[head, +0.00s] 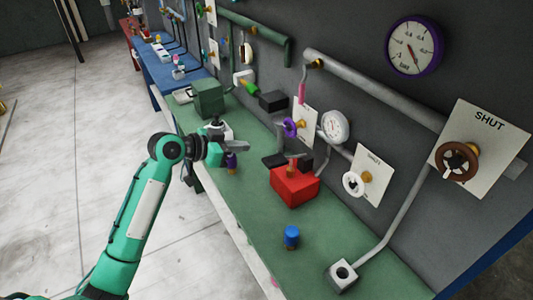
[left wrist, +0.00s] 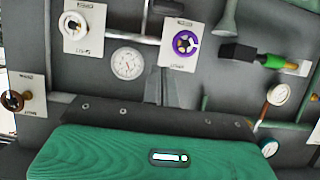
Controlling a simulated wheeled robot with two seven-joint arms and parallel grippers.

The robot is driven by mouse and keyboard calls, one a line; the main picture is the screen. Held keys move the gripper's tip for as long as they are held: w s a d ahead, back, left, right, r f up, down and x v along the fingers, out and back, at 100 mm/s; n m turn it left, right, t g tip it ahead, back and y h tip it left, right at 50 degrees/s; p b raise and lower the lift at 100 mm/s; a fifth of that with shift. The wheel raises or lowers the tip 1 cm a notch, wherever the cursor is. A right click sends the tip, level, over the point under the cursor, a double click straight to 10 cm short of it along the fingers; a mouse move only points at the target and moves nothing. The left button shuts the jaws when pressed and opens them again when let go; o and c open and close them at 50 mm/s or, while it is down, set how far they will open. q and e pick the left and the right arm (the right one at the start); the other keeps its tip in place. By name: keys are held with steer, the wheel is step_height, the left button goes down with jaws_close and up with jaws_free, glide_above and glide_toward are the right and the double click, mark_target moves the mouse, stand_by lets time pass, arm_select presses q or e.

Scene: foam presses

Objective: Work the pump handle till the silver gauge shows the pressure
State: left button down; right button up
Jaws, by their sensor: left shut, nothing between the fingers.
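The silver-rimmed gauge (head: 335,126) hangs on the grey wall, its white face too small to read; it also shows in the left wrist view (left wrist: 128,63). A red block (head: 295,186) on the green bench carries a short orange stem and a grey bar, perhaps the pump and its handle; I cannot tell for sure. My left gripper (head: 240,147) is shut and empty above the bench, left of the red block and apart from it. Its fingers (left wrist: 163,88) point toward the wall in the left wrist view. My right gripper is not in view.
A purple handwheel (head: 290,128), a white handwheel (head: 352,184) and a brown handwheel (head: 457,161) sit on wall plates. A purple-rimmed gauge (head: 414,46) hangs higher. A blue-capped piece (head: 291,237) stands on the bench front. A green box (head: 208,98) stands farther back.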

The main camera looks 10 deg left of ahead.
arm_select(q)
steer(key=p, duration=0.4)
glide_above(268, 162)
steer(key=f, duration=0.3)
steer(key=shift+w+d+f, duration=0.1)
steer(key=shift+w+f, duration=0.05)
steer(key=shift+w, duration=0.05)
step_height(268, 162, down, 3)
steer(key=shift+r+p, duration=0.15)
steer(key=shift+p, duration=0.65)
steer(key=shift+s+a+f, duration=0.2)
steer(key=shift+f, duration=0.7)
